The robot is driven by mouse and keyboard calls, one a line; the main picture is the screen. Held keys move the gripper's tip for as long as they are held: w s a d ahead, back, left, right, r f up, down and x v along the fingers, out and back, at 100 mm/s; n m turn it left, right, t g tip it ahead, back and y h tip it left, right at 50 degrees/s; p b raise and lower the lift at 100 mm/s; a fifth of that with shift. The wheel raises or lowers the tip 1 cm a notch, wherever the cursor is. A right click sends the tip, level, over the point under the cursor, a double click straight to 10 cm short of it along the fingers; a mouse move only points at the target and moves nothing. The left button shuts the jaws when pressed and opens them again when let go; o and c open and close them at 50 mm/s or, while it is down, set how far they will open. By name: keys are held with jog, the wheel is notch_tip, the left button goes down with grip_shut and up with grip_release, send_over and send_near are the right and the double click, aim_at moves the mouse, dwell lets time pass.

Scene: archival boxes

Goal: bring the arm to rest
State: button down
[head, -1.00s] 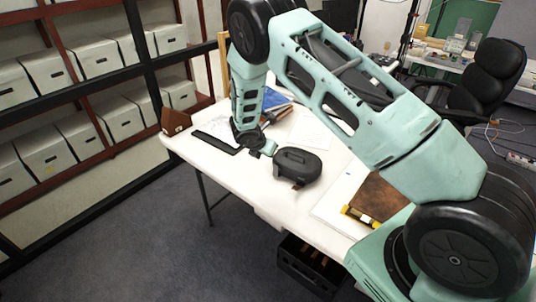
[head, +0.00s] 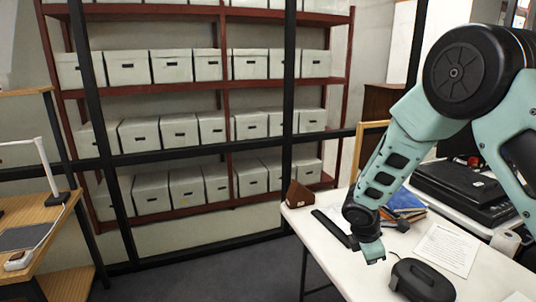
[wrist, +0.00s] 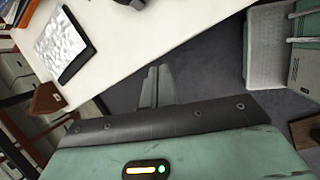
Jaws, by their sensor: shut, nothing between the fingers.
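My teal and black arm comes in from the right of the head view and bends down toward the white table (head: 470,284). My gripper (head: 374,256) points down near the table's left part, just left of a black lidded case (head: 422,281). In the wrist view the two grey fingers of my gripper (wrist: 152,84) lie side by side, shut and empty. Behind them show the white table (wrist: 190,32) and, past its edge, the grey floor.
A dark flat bar (head: 331,228), a brown holder (head: 300,195) and blue-topped folders (head: 404,203) lie on the table near my gripper. Shelves of white boxes (head: 196,130) stand behind. A wooden desk (head: 40,232) is at left. Floor (head: 240,272) between is clear.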

jog(key=s+a+r+m+g+y+b, duration=0.1)
jog(key=s+a+r+m, duration=0.2)
jog(key=s+a+r, duration=0.4)
jog(key=s+a+r+m+y+b, duration=0.1)
jog(key=s+a+r+m+y, duration=0.2)
jog(key=s, duration=0.6)
jog(key=s+a+r+m, duration=0.1)
jog(key=s+a+m, duration=0.1)
jog(key=s, duration=0.6)
jog(key=s+a+r+m+g+b, duration=0.1)
jog(key=s+a+m, duration=0.1)
jog(key=s, duration=0.7)
jog(key=shift+r+y, duration=0.25)
jog(key=shift+y, duration=0.05)
